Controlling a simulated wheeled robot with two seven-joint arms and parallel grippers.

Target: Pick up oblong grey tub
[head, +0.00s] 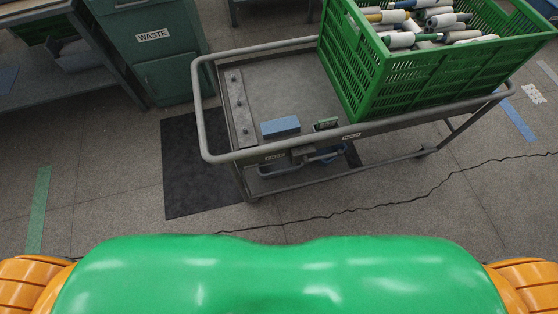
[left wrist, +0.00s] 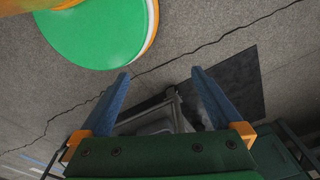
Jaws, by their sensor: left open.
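I cannot pick out an oblong grey tub with certainty in either view. A greyish-blue bin (head: 78,57) sits low under the bench at the left of the head view, partly in shadow. My left gripper (left wrist: 160,73) shows in the left wrist view with its two blue fingers spread wide and nothing between the tips. Beyond the fingers is a grey corner of the cart (left wrist: 150,122), apart from them. Neither gripper is in the head view, and my right gripper is in no view.
A grey cart (head: 275,88) carries a green crate (head: 430,80) of yarn cones and a blue block (head: 280,127). A green waste cabinet (head: 165,75) stands behind left, a dark mat (head: 190,180) before it. A bench (head: 50,80) is at far left. Floor at front left is clear.

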